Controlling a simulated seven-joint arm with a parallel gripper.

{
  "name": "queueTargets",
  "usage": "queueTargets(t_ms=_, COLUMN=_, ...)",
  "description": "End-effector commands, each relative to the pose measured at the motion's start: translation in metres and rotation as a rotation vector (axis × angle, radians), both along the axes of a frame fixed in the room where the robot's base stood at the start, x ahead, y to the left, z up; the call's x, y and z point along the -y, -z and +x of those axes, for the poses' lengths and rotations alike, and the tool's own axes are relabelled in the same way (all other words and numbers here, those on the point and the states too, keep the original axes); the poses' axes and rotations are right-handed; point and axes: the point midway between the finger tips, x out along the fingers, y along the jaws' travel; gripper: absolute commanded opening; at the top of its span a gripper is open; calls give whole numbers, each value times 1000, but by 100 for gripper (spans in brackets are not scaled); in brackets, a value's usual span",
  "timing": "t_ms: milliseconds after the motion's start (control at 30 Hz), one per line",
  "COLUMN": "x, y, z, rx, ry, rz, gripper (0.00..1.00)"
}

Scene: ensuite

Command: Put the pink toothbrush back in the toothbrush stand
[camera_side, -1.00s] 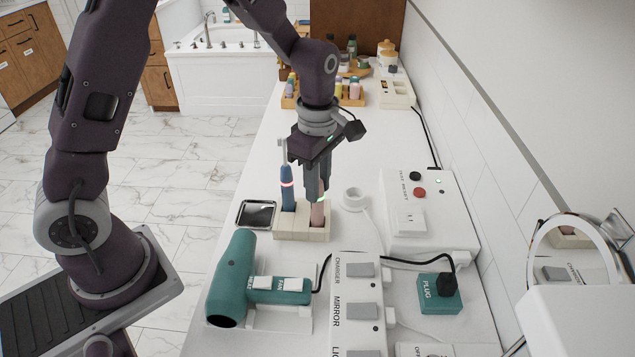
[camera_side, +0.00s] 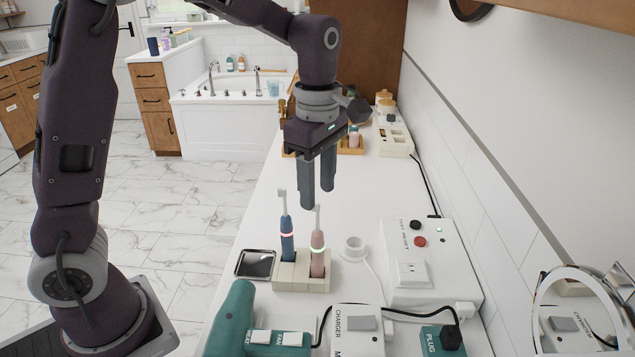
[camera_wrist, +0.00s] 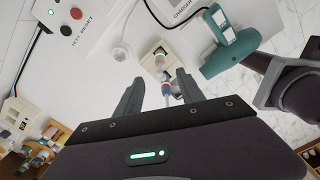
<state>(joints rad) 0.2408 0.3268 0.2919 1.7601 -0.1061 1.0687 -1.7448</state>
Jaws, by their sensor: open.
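The pink toothbrush (camera_side: 317,258), with a green glowing ring, stands upright in the right slot of the pale toothbrush stand (camera_side: 302,285). In the wrist view, the stand (camera_wrist: 144,54), the pink toothbrush (camera_wrist: 160,61) and the blue toothbrush (camera_wrist: 166,90) show between and beyond the open fingers.
A dark dish (camera_side: 255,264) lies left of the stand and a round white charger (camera_side: 352,247) right of it. A white test/reset box (camera_side: 418,260) stands farther right. A teal hair dryer (camera_side: 232,318) and a charger switch panel (camera_side: 358,325) are in front.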

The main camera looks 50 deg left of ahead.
Motion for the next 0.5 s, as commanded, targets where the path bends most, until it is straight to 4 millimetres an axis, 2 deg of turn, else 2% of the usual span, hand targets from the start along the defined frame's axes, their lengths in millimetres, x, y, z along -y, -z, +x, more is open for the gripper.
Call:
queueTargets(t_ms=233, x=0, y=-11, z=-2, rx=1, ry=9, rz=-2, gripper=46)
queueTargets(t_ms=300, x=-1, y=-21, z=-11, rx=26, ry=85, rz=-14, gripper=46)
queueTargets(t_ms=367, x=-2, y=-38, z=-30, rx=73, ry=236, rz=-27, gripper=46)
queueTargets(t_ms=467, x=-4, y=-67, z=-80, rx=191, ry=628, rz=-7, gripper=46)
queueTargets(t_ms=500, x=-5, y=-74, z=-103, rx=239, ry=803, rz=25, gripper=46)
